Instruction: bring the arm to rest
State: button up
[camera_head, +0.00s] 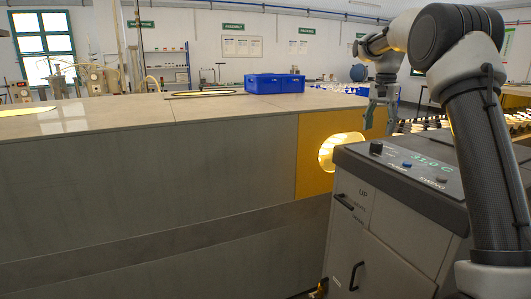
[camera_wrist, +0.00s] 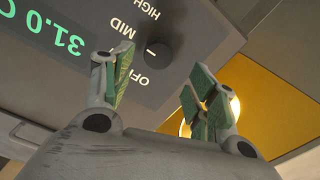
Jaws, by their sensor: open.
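My gripper (camera_head: 381,118) hangs fingers-down above the far end of a grey control cabinet (camera_head: 395,215) in the head view. In the wrist view my gripper (camera_wrist: 158,78) is open, with green-padded fingers spread and nothing between them. Past the fingertips is a dark round knob (camera_wrist: 152,52) with OFF, MID and HIGH marks; its white line points at about MID. The knob (camera_head: 376,147) also shows in the head view, below the gripper and apart from it. A green display (camera_wrist: 62,33) reads 31.0 C. My arm reaches in from the right.
A yellow panel (camera_head: 313,165) with a lit round opening stands left of the cabinet. A long grey counter (camera_head: 130,118) runs left, with a blue crate (camera_head: 274,84) on it. Lit racks (camera_head: 421,124) lie behind the cabinet. Space above the counter's left part is clear.

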jog(key=s+n, duration=0.2)
jog(key=s, duration=0.4)
jog(key=s+a+f+n, duration=0.1)
jog(key=s+n, duration=0.1)
jog(key=s, duration=0.4)
jog(key=s+n, duration=0.3)
jog(key=s, duration=0.4)
jog(key=shift+a+f+t, duration=0.25)
jog(key=shift+f+t, duration=0.05)
jog(key=shift+t, duration=0.1)
jog(key=s+f+n+t, duration=0.1)
jog(key=s, duration=1.1)
jog(key=s+a+f+n+t, duration=0.1)
jog(key=s+t, duration=0.1)
jog(key=s, duration=0.9)
jog(key=shift+s+a+f+n, duration=0.25)
jog(key=shift+s+n, duration=0.1)
jog(key=shift+n, duration=0.05)
